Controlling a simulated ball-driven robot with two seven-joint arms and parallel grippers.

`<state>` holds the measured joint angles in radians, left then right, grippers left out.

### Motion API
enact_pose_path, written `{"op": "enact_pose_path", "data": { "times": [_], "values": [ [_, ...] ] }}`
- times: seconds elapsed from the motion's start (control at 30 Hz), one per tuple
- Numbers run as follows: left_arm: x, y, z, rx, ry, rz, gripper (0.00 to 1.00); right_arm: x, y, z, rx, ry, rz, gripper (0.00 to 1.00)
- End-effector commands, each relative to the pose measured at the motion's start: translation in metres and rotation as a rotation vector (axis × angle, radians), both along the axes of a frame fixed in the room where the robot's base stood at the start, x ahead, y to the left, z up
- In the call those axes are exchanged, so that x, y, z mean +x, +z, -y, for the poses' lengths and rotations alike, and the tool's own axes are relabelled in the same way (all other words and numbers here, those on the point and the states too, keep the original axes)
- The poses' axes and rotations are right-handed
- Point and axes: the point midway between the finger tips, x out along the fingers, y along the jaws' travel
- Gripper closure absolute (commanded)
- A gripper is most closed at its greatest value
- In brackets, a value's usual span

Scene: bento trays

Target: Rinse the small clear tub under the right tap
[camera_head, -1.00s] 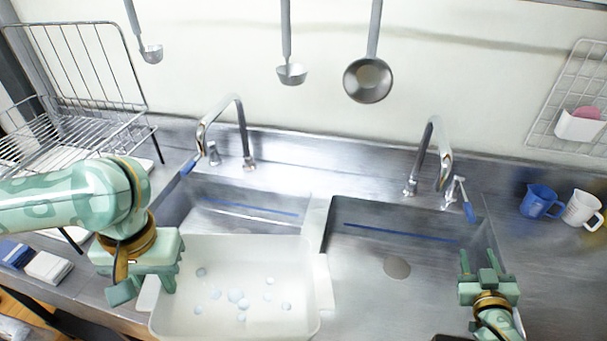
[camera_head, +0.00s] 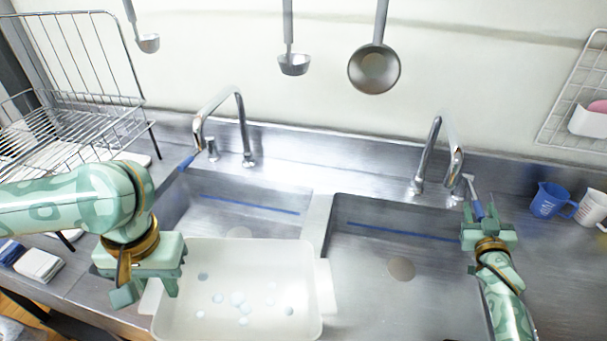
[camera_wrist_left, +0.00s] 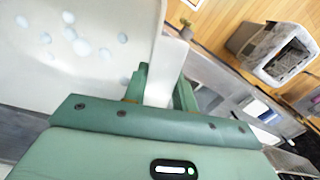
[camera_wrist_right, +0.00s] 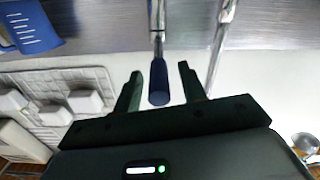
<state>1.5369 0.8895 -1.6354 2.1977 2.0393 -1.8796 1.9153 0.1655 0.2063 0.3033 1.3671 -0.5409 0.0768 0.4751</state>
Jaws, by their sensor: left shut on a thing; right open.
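The clear tub (camera_head: 185,325) is a translucent white basin with several pale round blobs inside. It is at the front, over the left basin's front edge. My left gripper (camera_head: 150,290) is shut on its left handle, which also shows between the fingers in the left wrist view (camera_wrist_left: 165,70). The right tap (camera_head: 440,150) stands behind the right basin, with a blue-tipped lever (camera_head: 477,207) on its right. My right gripper (camera_head: 487,212) is open at the lever. In the right wrist view the lever's blue grip (camera_wrist_right: 159,82) lies between the open fingers; contact cannot be told.
The left tap (camera_head: 222,120) stands behind the left basin. The right basin (camera_head: 375,290) is empty, with a round drain. A blue jug (camera_head: 548,200) and a white mug (camera_head: 592,208) stand at the right. A wire rack (camera_head: 80,110) is at the left; ladles hang above.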

Motion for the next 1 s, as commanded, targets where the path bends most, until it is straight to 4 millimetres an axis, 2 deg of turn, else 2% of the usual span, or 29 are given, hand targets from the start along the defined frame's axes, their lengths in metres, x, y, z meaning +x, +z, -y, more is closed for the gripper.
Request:
{"op": "enact_pose_path", "data": {
  "times": [0.2,0.33,0.37,0.57,0.73,1.0],
  "values": [
    [0.000,0.000,0.000,-0.001,0.000,0.001,1.00,0.000,0.000,0.000,-0.001,0.000,-0.001,0.59],
    [0.000,0.000,0.000,0.000,0.000,0.001,1.00,0.000,0.000,0.000,-0.001,0.000,-0.001,0.95],
    [0.000,0.000,0.000,0.000,0.000,0.001,1.00,0.000,0.000,0.000,-0.001,0.000,-0.001,1.00],
    [0.000,0.003,0.000,0.000,0.000,0.002,1.00,0.000,0.001,0.003,-0.005,0.018,-0.002,1.00],
    [-0.001,0.013,0.000,-0.001,0.000,0.007,1.00,-0.004,0.002,0.019,-0.011,0.122,-0.003,1.00],
    [0.000,0.008,0.000,0.000,0.000,0.004,1.00,-0.007,-0.001,0.036,-0.003,0.241,-0.002,1.00]
  ]
}}
